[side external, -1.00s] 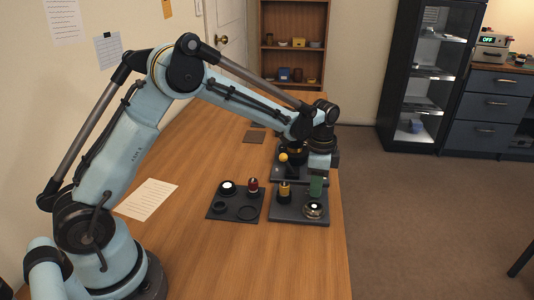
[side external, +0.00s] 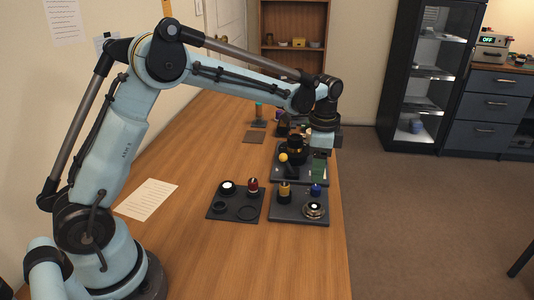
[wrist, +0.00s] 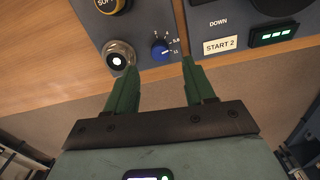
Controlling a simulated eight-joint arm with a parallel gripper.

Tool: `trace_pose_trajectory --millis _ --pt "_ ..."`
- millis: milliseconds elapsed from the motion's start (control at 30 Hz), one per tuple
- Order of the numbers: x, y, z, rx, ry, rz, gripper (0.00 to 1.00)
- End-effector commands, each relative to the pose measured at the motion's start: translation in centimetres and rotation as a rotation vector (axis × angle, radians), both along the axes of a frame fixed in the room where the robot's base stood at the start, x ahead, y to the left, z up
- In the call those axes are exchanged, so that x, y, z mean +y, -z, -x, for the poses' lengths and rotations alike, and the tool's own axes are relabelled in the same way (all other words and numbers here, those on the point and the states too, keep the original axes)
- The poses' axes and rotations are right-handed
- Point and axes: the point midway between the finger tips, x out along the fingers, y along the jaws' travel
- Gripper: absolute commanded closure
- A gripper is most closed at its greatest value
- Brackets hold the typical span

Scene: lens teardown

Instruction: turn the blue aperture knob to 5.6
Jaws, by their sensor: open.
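The blue aperture knob (side external: 316,190) stands on the near dark panel (side external: 284,216), at its back right corner. In the wrist view the blue knob (wrist: 160,51) shows beyond my fingertips, with white scale marks and small numbers on its right. The setting it points at is too small to read surely. My gripper (side external: 319,170) hangs above and behind the knob in the side view, apart from it. In the wrist view my gripper (wrist: 160,66) has its two green fingers wide apart with nothing between them.
A silver round button (side external: 314,210) and a yellow-black knob (side external: 285,191) share the knob's panel. A dark tray (side external: 235,217) with rings and small parts lies to the left. Behind is another panel (wrist: 238,30) with a START 2 label. The table's right edge is close.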

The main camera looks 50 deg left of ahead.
Motion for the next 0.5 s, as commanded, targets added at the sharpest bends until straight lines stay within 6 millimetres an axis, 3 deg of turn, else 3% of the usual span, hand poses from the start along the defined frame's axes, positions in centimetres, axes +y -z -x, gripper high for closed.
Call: trace_pose_trajectory --millis 200,500 --pt "0.0 -4.1 0.0 0.0 0.0 0.0 0.46" --pt "0.0 -6.4 0.0 0.0 0.0 0.0 0.46"
